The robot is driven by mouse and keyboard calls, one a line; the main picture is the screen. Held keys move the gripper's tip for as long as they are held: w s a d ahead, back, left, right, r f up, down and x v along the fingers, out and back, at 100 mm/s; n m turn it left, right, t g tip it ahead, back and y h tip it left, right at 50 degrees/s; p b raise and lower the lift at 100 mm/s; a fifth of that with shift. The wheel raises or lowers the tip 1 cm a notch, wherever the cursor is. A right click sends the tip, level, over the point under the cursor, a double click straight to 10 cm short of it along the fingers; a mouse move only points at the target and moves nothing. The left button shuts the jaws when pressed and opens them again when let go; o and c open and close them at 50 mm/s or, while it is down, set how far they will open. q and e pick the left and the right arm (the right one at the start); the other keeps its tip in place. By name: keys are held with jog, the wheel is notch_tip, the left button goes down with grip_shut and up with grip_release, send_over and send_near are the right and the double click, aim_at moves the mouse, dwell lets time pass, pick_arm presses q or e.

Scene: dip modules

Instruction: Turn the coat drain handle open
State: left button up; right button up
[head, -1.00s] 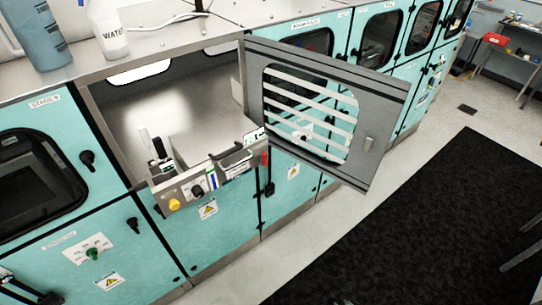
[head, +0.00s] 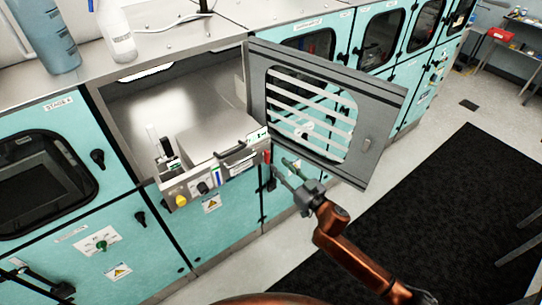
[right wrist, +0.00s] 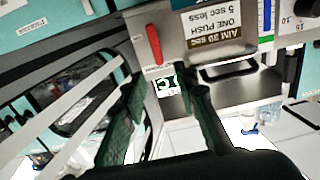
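The coat drain handle appears to be the small red lever (head: 267,157) at the right end of the pulled-out unit's front panel. In the right wrist view the red lever (right wrist: 153,45) hangs slightly tilted on the metal panel, beyond the fingertips. My right gripper (head: 283,167) is open, with its fingers pointing at the panel just right of and below the lever. In the right wrist view its two dark green fingers (right wrist: 162,82) stand apart with nothing between them; contact with the lever cannot be seen. My left gripper is not in view.
The open grey slatted door (head: 385,125) stands close to the right of my gripper. The unit's front has a yellow knob (head: 181,201) and a dark bar handle (head: 235,155). Bottles (head: 115,30) stand on the cabinet top.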

aim_at(268, 154)
jog(key=x, duration=0.7)
jog(key=shift+c, duration=0.5)
grip_shut()
